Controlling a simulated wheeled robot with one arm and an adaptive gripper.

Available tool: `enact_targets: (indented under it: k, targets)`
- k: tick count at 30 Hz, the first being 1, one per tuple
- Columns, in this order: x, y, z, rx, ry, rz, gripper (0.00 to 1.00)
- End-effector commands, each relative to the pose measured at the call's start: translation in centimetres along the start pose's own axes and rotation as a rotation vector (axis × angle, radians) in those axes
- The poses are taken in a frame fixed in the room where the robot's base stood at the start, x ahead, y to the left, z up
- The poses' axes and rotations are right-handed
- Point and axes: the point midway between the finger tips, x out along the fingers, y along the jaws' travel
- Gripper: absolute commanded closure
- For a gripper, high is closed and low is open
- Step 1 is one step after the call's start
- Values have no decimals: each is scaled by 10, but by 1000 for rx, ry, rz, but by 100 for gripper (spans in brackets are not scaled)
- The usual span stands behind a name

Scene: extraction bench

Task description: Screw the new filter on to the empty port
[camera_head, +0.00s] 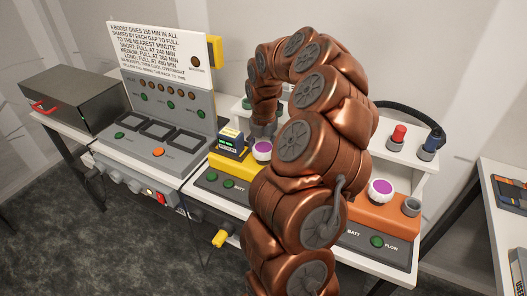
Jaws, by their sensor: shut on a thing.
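A white filter with a purple top (262,151) stands at the yellow pump unit (237,167), just below my gripper in the picture. Another white filter with a purple top (380,190) sits on the orange pump unit (385,218). A grey port (411,206) to its right has no filter on it. My arm hides the middle of the bench.
A red-topped cylinder (399,136) and a blue-topped one (433,141) stand on the white shelf (405,154). A panel with a printed notice (155,48) stands left, beside a dark box with a red handle (75,95). A small device with a green display (230,143) stands on the yellow unit.

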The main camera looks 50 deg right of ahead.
Motion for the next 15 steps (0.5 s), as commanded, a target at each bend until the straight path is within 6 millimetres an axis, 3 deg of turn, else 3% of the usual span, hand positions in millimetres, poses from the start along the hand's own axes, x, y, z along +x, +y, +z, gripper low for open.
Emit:
enact_targets:
  k: [15]
  targets:
    - [6,0,1,554,-2,1,68]
